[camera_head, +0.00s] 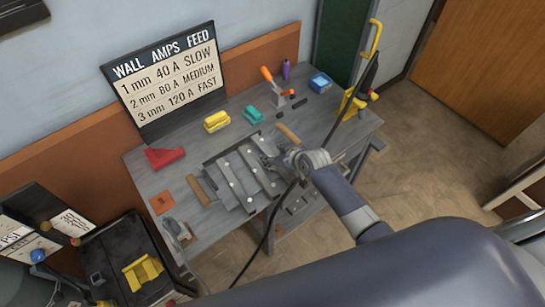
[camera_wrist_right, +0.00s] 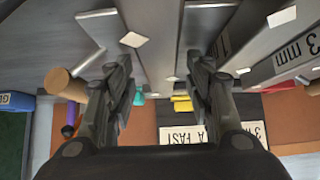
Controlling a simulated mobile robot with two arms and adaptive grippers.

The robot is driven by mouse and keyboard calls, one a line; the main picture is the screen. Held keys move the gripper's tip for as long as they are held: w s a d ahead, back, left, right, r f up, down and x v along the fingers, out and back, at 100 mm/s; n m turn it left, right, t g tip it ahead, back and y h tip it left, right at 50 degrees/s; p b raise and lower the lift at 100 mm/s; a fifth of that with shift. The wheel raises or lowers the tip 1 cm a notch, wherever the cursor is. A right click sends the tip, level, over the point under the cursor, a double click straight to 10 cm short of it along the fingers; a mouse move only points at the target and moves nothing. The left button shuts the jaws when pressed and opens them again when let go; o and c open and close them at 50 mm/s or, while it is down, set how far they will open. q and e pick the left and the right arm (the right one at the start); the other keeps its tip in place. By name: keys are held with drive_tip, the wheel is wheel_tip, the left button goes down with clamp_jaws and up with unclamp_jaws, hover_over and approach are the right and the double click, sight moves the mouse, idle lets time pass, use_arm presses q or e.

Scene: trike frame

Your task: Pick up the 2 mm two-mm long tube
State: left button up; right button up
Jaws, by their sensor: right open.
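Several grey metal tubes (camera_head: 240,180) lie side by side in a rack on the workbench, with small white tags on them. In the head view the tags are too small to read, so I cannot tell which is the 2 mm long tube. My right gripper (camera_wrist_right: 160,72) is open, its two dark fingers apart, with a long grey tube (camera_wrist_right: 152,35) running between and beyond them. A tube at the right of the wrist view has a "3 mm" label (camera_wrist_right: 294,50). In the head view my right wrist (camera_head: 308,160) is at the rack's right end and hides part of it. My left gripper is not in view.
A sign (camera_head: 165,80) stands behind. A black cable hangs by my arm.

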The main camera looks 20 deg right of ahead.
drive_tip(key=shift+c, duration=0.5)
clamp_jaws()
drive_tip(key=shift+r, duration=0.1)
drive_tip(key=shift+w+r, duration=0.1)
drive_tip(key=shift+r, duration=0.05)
